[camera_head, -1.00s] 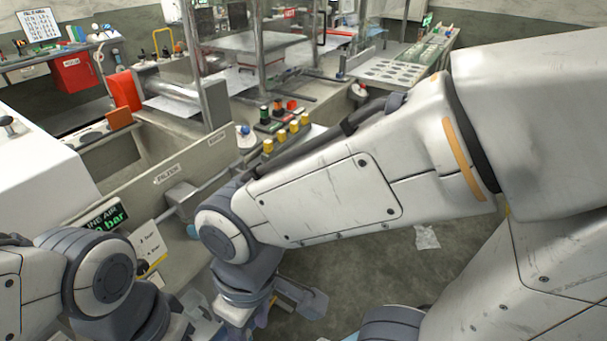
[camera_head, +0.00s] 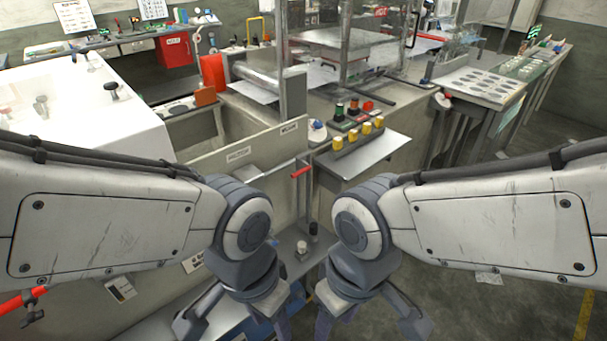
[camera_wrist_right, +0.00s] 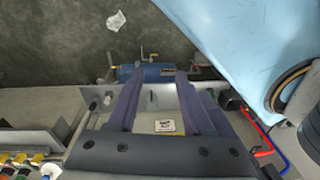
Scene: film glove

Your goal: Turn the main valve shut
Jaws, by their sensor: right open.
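In the head view a red lever handle (camera_head: 301,172) stands out on an upright pipe beside the bench panel, between my arms. A red pipe with a dark wing-shaped handle (camera_head: 33,311) shows at the lower left edge. I cannot tell which is the main valve. My left gripper (camera_head: 284,327) points down at the bottom edge; its tips are cut off. My right gripper (camera_head: 324,325) hangs close beside it, also cut off. In the right wrist view the right gripper (camera_wrist_right: 161,74) has its two fingers apart, with nothing held between them.
A blue cylinder (camera_wrist_right: 150,73) lies below the right fingers. Red and blue hoses (camera_wrist_right: 265,140) run at the right. A button panel (camera_head: 358,132) and a grey shelf (camera_head: 375,153) stand ahead; a white machine (camera_head: 85,105) is at left. Open floor (camera_head: 450,235) lies at right.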

